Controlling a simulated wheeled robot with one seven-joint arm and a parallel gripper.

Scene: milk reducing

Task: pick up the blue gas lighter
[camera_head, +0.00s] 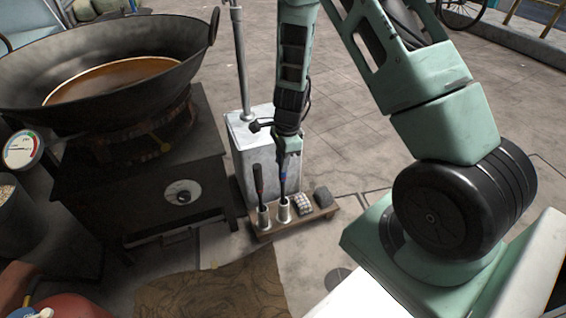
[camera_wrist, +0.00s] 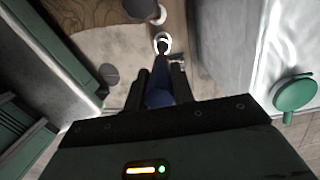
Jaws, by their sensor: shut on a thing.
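The blue gas lighter (camera_head: 284,173) stands upright in the head view, its thin lower end reaching down to the mouth of a small metal cup (camera_head: 283,210). Whether the tip is inside the cup is hard to tell. My gripper (camera_head: 287,150) is above the cup, shut on the lighter's upper part. In the wrist view the blue lighter (camera_wrist: 158,97) sits between the two dark fingers of my gripper (camera_wrist: 160,78), with the pale ring of a cup (camera_wrist: 162,43) beyond it.
A dark tool with a red mark (camera_head: 259,184) stands in a neighbouring cup (camera_head: 263,216) on a wooden tray (camera_head: 324,214). A pale block (camera_head: 302,205) and a dark block (camera_head: 323,197) lie beside them. A metal box (camera_head: 250,140) stands behind; a stove with a large pan (camera_head: 100,95) is left.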

